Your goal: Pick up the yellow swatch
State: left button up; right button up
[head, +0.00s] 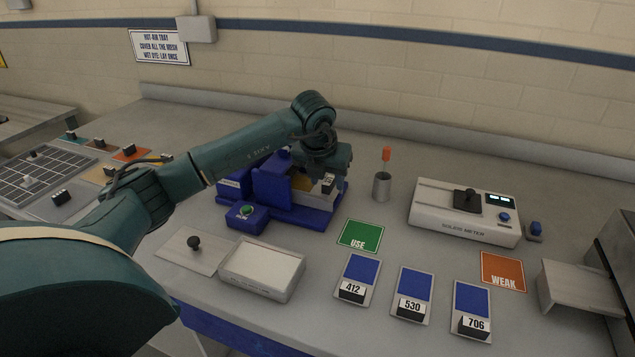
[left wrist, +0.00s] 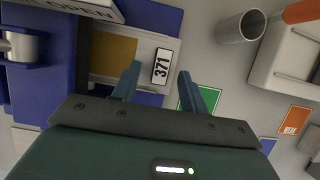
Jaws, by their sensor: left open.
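The yellow swatch (head: 301,183) lies in the blue machine (head: 262,186), partly hidden by my left arm. In the left wrist view the swatch (left wrist: 112,52) is a dull yellow patch on a pale plate, with a white tag (left wrist: 162,66) reading 371 at its right end. My left gripper (left wrist: 158,82) is open. Its two fingers appear on either side of the tag's lower end, and the tag looks free between them. I cannot tell the height gap. In the head view the gripper (head: 325,178) hangs over the machine's right part. My right gripper is out of view.
A metal cup (head: 381,186) with an orange-tipped stick stands to the right. Beyond it is a white meter (head: 465,212). A green USE card (head: 361,235), an orange WEAK card (head: 503,271) and blue swatches tagged 412 (head: 352,291), 530 and 706 lie in front.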

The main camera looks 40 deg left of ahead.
pick_arm(q)
jog(key=shift+w+f, duration=0.15)
jog(key=shift+f, duration=0.25)
jog(key=shift+c, duration=0.3)
jog(key=shift+r, duration=0.1)
grip_shut()
